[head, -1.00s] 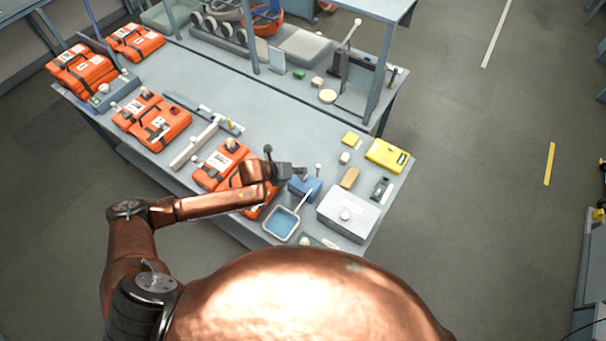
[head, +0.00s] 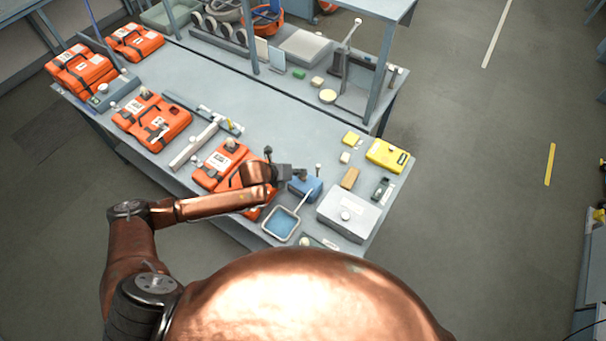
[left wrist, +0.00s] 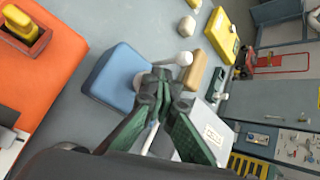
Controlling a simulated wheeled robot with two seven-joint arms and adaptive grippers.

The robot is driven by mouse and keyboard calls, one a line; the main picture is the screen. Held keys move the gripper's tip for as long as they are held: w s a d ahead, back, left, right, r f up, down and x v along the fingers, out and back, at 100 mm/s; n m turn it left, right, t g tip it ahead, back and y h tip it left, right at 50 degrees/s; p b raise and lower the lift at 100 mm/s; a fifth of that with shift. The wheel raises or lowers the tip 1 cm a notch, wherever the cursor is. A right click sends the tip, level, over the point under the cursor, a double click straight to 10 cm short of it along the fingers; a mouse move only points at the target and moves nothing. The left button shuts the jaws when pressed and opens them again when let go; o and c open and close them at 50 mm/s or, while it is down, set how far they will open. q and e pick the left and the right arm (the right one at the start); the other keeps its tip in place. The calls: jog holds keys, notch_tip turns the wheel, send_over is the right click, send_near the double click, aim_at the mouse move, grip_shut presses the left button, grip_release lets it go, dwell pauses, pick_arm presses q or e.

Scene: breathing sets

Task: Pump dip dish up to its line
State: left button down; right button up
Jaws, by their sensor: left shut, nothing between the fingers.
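The dip dish (head: 281,223) is a square, pale-rimmed dish with blue liquid in it, near the front edge of the bench. Its line is too small to make out. A blue box (head: 309,186), which looks like the pump, stands just behind it, and a pale tube or rod runs between them. My left gripper (head: 303,175) is shut and empty over the box's top. In the left wrist view its green fingers (left wrist: 164,88) partly hide a white round part on the blue box (left wrist: 113,78); whether they touch it I cannot tell. My right gripper is not in view.
Orange cases (head: 223,162) stand left of the pump, one partly under my left arm. A grey-white box (head: 347,213) is close on the right, with a tan block (head: 350,178) and a yellow case (head: 387,155) behind.

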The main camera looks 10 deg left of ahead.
pick_arm(q)
jog(key=shift+s+f, duration=0.1)
jog(key=shift+f, duration=0.3)
jog(key=shift+r, duration=0.1)
dwell(0.3)
jog(key=shift+r+p, duration=1.15)
jog(key=shift+r, duration=0.25)
notch_tip(320, 180, up, 5)
jog(key=p, duration=0.4)
jog(key=shift+p, duration=0.35)
